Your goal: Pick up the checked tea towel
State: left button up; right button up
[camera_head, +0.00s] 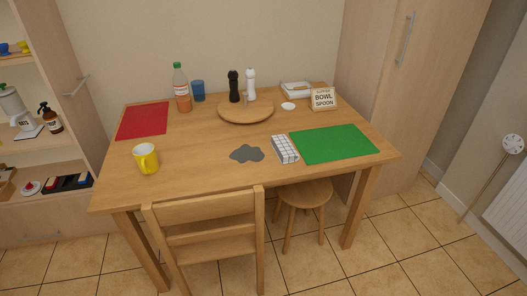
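The checked tea towel (285,150), white with dark lines, lies folded on the wooden table (195,150). It is near the front edge, just left of the green mat (334,144) and right of a dark grey patch (247,153). Nothing covers it. Neither of my grippers shows in the head view.
A yellow mug (146,158) stands at the front left, near a red mat (143,121). A bottle (181,88), blue cup (198,91), round board (246,112) with two mills, and sign (323,99) stand farther back. A chair (205,225) and stool (305,194) block the front.

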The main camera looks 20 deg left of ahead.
aim_at(285, 150)
jog(key=i+j+z, duration=0.75)
jog(key=j+z, duration=0.15)
